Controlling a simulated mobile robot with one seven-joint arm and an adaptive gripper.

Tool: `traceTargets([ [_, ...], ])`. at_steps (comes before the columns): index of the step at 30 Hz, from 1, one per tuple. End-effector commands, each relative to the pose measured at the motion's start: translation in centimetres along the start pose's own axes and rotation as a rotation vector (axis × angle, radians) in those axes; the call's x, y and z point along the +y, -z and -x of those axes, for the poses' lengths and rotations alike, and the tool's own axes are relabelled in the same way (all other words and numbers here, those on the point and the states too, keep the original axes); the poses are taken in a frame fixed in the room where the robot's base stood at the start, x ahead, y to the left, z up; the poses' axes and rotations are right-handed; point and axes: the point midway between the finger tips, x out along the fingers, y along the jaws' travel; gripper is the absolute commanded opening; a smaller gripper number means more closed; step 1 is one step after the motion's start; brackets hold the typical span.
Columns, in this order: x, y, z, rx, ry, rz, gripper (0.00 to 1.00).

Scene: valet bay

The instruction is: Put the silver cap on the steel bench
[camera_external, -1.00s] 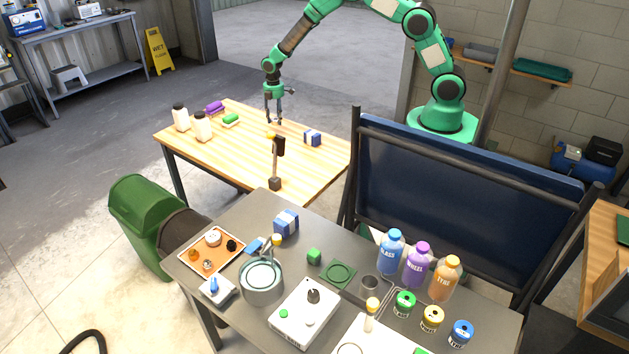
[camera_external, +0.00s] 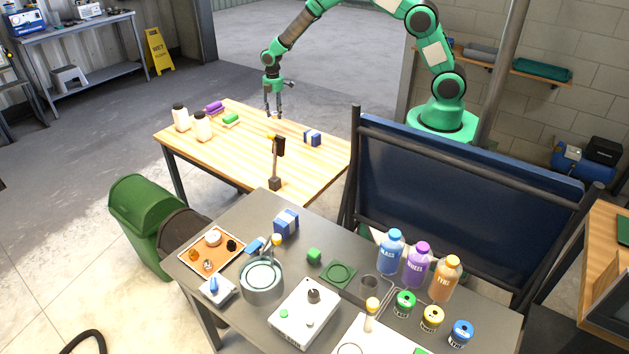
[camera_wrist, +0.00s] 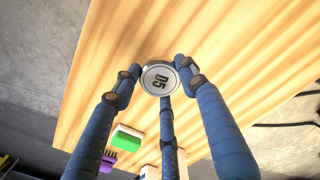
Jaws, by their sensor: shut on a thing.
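The silver cap (camera_wrist: 158,78) is round, with "D5" on its top. In the wrist view it sits between the fingertips of my gripper (camera_external: 273,116), which is shut on it. My gripper points down over the wooden table (camera_external: 180,143); the cap looks a little above the wood. In the outside view the cap is too small to make out clearly. The grey steel bench (camera_external: 240,222) stands in the foreground, apart from my gripper, with the wooden table behind it.
The bench is crowded: an orange tray (camera_external: 187,258), a round pot (camera_external: 262,291), a white box (camera_external: 296,331) and bottles (camera_external: 390,252). A dark post (camera_external: 275,165) stands on the wooden table's near side. A blue panel (camera_external: 450,180) rises behind the bench. Bare steel shows at the bench's back left.

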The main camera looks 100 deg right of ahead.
Motion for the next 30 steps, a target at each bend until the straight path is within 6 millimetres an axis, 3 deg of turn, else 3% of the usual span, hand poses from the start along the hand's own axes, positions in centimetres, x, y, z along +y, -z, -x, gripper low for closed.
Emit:
traceTargets([
  [10,-0.4,0.4,0.0,0.000,0.000,-0.005,0.17],
  [16,-2.6,2.2,-0.1,0.000,0.000,-0.038,0.17],
  [23,-8.1,6.0,-0.3,-0.001,0.001,-0.124,0.17],
  [30,-15.9,10.2,-0.7,-0.001,0.001,-0.245,0.17],
])
